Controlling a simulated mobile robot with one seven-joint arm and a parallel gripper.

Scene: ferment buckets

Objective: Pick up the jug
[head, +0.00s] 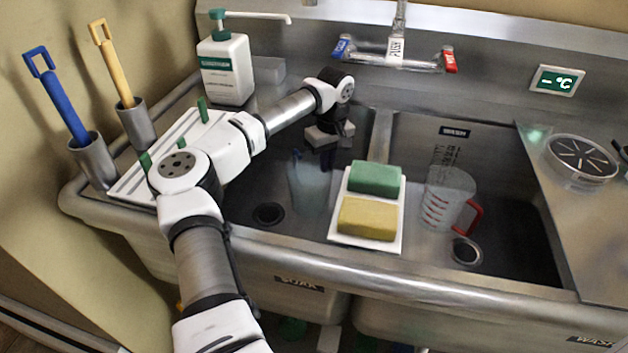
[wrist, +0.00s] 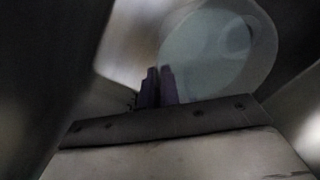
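A clear measuring jug (head: 447,198) with red markings and a red handle stands in the right basin. A second, pale bluish see-through vessel (head: 308,188), perhaps also a jug, is in the left basin, left of the sponges. My gripper (head: 325,158) points down into the left basin by the top of this bluish vessel, away from the red-handled jug. In the wrist view a pale round see-through vessel (wrist: 210,50) lies just beyond my dark fingers, which are close together and overlap its left edge. I cannot tell whether they grip its wall.
A white tray (head: 399,240) with a green sponge (head: 375,178) and a yellow sponge (head: 367,218) sits at the divider between the basins. The faucet (head: 396,50) stands behind. A soap pump bottle (head: 226,68) and a drying rack (head: 130,187) are at left.

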